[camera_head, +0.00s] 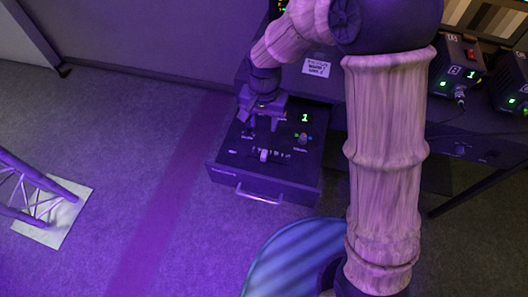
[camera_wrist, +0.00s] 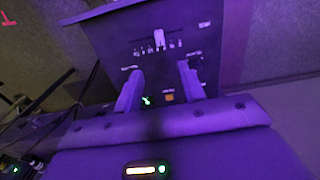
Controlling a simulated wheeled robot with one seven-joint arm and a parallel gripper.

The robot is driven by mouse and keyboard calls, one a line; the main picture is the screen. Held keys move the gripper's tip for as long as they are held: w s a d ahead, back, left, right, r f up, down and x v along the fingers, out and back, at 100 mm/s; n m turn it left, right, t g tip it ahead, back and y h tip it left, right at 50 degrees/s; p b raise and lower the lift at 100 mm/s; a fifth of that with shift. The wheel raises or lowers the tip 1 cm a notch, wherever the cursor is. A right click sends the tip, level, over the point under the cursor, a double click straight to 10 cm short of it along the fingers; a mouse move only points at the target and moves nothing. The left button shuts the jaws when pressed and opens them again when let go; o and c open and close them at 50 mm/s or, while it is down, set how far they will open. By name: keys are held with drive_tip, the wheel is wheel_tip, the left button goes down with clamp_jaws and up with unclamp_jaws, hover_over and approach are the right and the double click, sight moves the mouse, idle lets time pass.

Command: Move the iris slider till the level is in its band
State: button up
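The iris slider is likely the white cap (camera_head: 264,155) on the dark panel of the pulled-out drawer (camera_head: 225,160); it stands in a row of small marks. In the wrist view the white cap (camera_wrist: 159,40) lies ahead of my fingers, roughly between their lines. My gripper (camera_head: 262,124) is over the back part of the panel. In the wrist view my gripper (camera_wrist: 160,69) has its two fingers apart with nothing between them, and the cap is clear of them. A green digit display (camera_head: 305,118) reads 1; the level and its band are too small to read.
The drawer has a metal handle (camera_head: 259,194) at its front. A truss foot (camera_head: 62,215) is at the far left; the floor between is clear.

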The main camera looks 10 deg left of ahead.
sight(264, 153)
wheel_tip(264, 153, down, 17)
drive_tip(key=shift+r+b, duration=0.15)
drive_tip(key=shift+b, duration=0.15)
idle(0.3)
clamp_jaws()
